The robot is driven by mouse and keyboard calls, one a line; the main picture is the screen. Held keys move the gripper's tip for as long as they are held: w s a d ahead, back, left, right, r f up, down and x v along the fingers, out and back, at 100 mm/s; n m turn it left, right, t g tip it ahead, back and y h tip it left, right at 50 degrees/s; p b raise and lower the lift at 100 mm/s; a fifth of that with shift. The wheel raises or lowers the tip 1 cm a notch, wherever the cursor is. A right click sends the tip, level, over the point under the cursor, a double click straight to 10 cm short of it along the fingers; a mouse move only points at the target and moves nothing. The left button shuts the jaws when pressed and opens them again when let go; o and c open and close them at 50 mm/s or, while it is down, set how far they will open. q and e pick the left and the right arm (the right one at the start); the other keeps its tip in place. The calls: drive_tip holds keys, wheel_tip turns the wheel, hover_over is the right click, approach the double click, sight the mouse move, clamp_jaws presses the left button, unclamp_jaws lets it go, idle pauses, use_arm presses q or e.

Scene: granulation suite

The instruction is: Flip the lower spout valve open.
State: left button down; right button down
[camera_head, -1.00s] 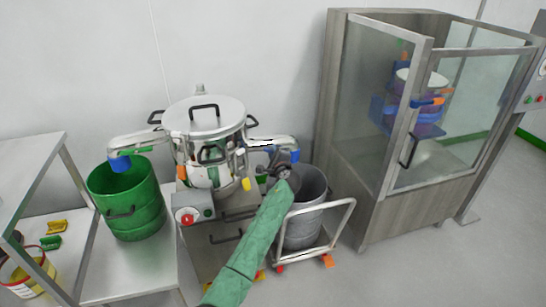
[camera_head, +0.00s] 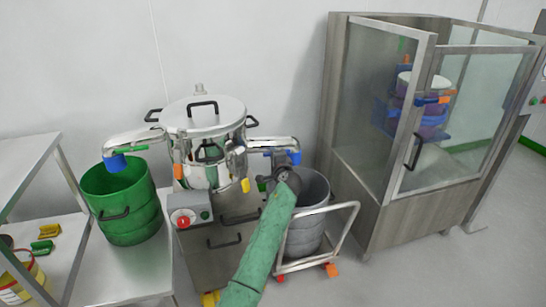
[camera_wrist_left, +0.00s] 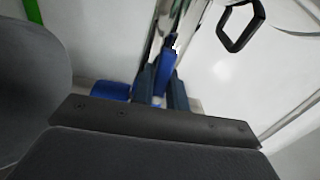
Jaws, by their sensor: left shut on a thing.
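A steel lidded machine (camera_head: 203,115) has two side spouts. The left spout (camera_head: 132,138) ends in a blue valve (camera_head: 115,163) above a green drum (camera_head: 128,226). The right spout (camera_head: 272,143) ends in blue parts (camera_head: 295,157) above a grey bin (camera_head: 308,235); which spout is the lower one, I cannot tell. My left gripper (camera_head: 280,177), on a green-sleeved arm, is just below the right spout's end. In the left wrist view its fingers (camera_wrist_left: 162,88) are shut on a blue lever (camera_wrist_left: 169,55) beside a metal pipe. The fingertips are mostly hidden in the head view.
The grey bin stands on a white-framed trolley (camera_head: 345,232). A glass-doored cabinet (camera_head: 400,120) stands to the right. A control box with a red button (camera_head: 184,222) is on the machine's front. A steel table (camera_head: 125,280) is at the left.

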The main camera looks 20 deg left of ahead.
use_arm(q)
drive_tip(key=shift+f, duration=0.1)
idle(0.3)
drive_tip(key=c, duration=1.4)
unclamp_jaws()
drive_tip(key=v, duration=0.7)
drive_tip(key=shift+s+d, duration=0.2)
drive_tip(key=shift+s, duration=0.15)
